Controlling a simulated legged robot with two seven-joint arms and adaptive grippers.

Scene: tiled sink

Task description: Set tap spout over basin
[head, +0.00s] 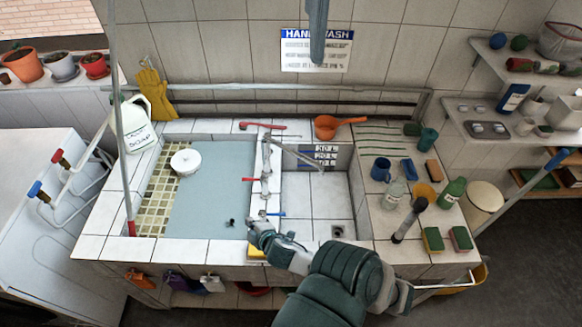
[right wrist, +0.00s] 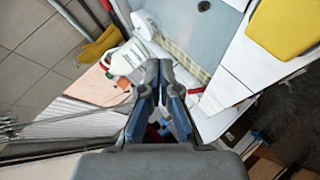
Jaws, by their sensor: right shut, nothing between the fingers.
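The metal tap (head: 266,165) stands on the tiled divider between two basins. Its thin spout (head: 296,154) points right, over the back of the empty right basin (head: 325,200). The left basin (head: 215,190) holds blue-grey water. A red handle (head: 250,179) and a blue handle (head: 274,214) sit along the tap. My right gripper (head: 251,226) is shut and empty near the front end of the divider, left of the blue handle and apart from the spout. In the right wrist view its fingers (right wrist: 157,72) are together. The tap is not clearly visible there. My left gripper is out of view.
A white pot (head: 185,162) sits in the left basin. A soap jug (head: 138,125) stands at the left, and an orange ladle (head: 335,125) lies behind the right basin. Cups, bottles and sponges crowd the right counter. A yellow sponge (right wrist: 285,25) is near my right gripper.

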